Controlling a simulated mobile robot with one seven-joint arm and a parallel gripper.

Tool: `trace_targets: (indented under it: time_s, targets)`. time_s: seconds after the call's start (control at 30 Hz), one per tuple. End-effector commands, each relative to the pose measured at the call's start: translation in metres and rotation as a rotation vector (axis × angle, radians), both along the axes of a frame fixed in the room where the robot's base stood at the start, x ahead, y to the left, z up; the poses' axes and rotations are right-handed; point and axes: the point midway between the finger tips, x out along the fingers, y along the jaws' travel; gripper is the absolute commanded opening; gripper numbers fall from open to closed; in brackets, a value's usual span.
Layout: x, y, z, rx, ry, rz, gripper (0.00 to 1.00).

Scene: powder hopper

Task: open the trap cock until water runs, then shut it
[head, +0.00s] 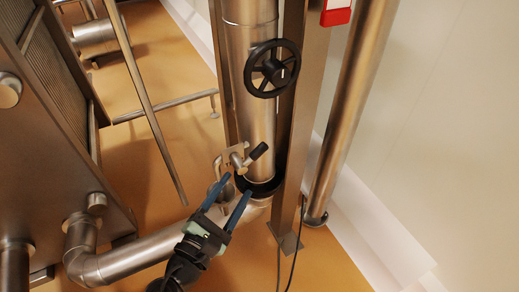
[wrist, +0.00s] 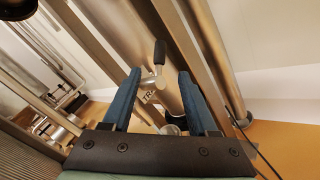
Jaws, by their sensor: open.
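The trap cock (head: 238,160) is a small metal valve on the lower part of the thick vertical pipe, with a black-gripped lever (head: 257,151) that points up and to the right. In the wrist view the cock (wrist: 149,82) and its upright black lever (wrist: 160,52) show ahead, between and beyond my fingers. A plate with partly hidden lettering is just below it. My gripper (head: 236,186) is open and empty, its two blue fingers just below the cock and apart from the lever. It also shows in the wrist view (wrist: 156,78). No running water is visible.
A black handwheel (head: 272,69) is on the thick pipe (head: 248,115) above the cock. A steel post (head: 294,130) and a slimmer pipe (head: 350,100) stand to the right. A bent horizontal pipe (head: 140,255) runs low at left. Open floor (head: 335,265) lies at lower right.

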Motion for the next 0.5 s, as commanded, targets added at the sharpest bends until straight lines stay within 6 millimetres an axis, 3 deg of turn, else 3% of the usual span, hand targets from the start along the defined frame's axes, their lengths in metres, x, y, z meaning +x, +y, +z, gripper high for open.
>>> trace_targets:
  time_s: [0.17, 0.5]
  targets:
    - [0.017, -0.011, 0.0, -0.004, -0.003, -0.004, 0.59]
    - [0.078, -0.046, -0.001, -0.001, -0.003, -0.004, 0.59]
